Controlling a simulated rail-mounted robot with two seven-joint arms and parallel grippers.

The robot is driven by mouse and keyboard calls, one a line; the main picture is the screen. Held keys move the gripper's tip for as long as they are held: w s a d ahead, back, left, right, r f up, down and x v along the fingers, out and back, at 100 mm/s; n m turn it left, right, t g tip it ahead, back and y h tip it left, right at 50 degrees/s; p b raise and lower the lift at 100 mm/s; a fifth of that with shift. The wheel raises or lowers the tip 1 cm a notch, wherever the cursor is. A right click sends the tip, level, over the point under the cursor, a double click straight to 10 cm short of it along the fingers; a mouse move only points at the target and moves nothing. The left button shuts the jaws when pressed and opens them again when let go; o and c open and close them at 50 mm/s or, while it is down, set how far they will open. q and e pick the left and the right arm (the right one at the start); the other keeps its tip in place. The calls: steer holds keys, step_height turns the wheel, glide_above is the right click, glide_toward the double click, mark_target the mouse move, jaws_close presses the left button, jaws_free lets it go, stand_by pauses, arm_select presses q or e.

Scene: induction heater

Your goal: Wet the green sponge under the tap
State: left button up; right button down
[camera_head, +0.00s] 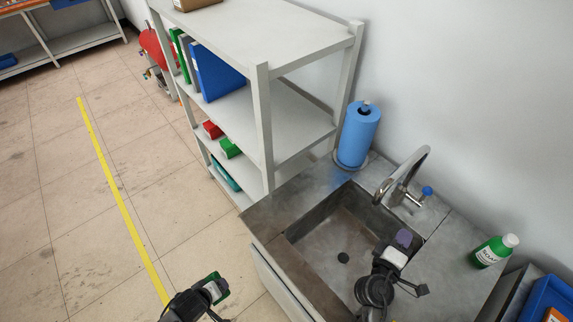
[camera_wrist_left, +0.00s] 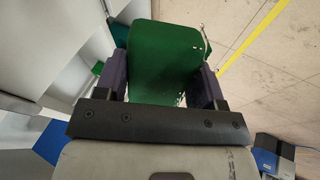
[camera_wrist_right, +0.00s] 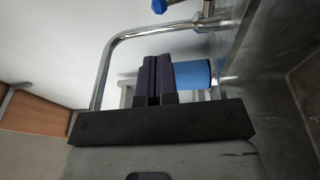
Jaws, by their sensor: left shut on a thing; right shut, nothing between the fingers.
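The green sponge (camera_wrist_left: 165,62) is between the fingers of my left gripper (camera_wrist_left: 162,88), which is shut on it. In the head view my left gripper (camera_head: 213,290) is at the bottom, left of the sink and over the floor, with a bit of green at its tip. The tap (camera_head: 405,178) is a curved chrome spout with a blue knob at the back of the sink (camera_head: 300,238). My right gripper (camera_head: 402,240) is shut and empty over the right part of the sink, in front of the tap. In the right wrist view the tap (camera_wrist_right: 103,68) arches behind the closed fingers.
A blue paper roll (camera_head: 358,135) stands at the counter's back left corner. A green-labelled bottle (camera_head: 494,251) stands on the counter at right, near a blue bin (camera_head: 550,298). A grey shelf unit (camera_head: 262,120) stands left of the sink. Open floor lies left.

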mark_target(425, 194)
arm_select(q)
steer(key=shift+s+f, duration=0.15)
steer(key=shift+f, duration=0.1)
steer(key=shift+r+p, duration=0.65)
steer(key=shift+p, duration=0.05)
arm_select(e)
steer(key=x, duration=1.4)
steer(key=shift+w+r, duration=0.1)
steer(key=shift+r, duration=0.1)
arm_select(q)
steer(key=shift+r, duration=0.1)
